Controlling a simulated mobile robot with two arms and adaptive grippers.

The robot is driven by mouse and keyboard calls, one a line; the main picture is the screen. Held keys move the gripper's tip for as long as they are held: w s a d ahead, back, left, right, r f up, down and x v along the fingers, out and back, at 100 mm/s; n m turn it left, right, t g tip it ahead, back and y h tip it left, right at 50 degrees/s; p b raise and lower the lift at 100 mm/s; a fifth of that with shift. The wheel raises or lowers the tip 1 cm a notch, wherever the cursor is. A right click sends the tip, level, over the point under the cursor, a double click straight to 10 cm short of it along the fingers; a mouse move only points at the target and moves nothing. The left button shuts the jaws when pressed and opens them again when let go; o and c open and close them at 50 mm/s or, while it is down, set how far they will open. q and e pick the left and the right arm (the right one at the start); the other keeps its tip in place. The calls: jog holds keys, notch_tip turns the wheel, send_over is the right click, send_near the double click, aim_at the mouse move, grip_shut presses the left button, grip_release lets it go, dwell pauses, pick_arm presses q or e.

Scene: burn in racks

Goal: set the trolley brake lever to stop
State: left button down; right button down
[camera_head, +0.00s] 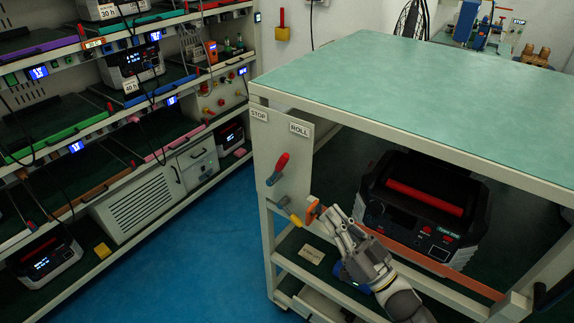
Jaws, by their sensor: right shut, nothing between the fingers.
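The trolley (455,158) has a green top and a pale end plate with a STOP label (258,114) at its left and a ROLL label (299,129) at its right. The brake lever (278,168) has a red grip and sits on this plate below the labels. Its grip leans up and to the right, toward the ROLL side. My right gripper (328,214) is shut and empty, below and to the right of the lever and apart from it. Its fingertips are close to an orange part (313,211); I cannot tell whether they touch. My left gripper is out of view.
A yellow-ended part (293,217) sticks out below the lever. A black device with a red handle (424,197) stands on the trolley's shelf, right of my gripper. Racks with instruments (135,65) line the left. Blue floor (205,245) is clear between racks and trolley.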

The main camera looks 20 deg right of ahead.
aim_at(282, 166)
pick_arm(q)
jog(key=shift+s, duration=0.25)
pick_arm(e)
jog(key=shift+s+r, duration=0.15)
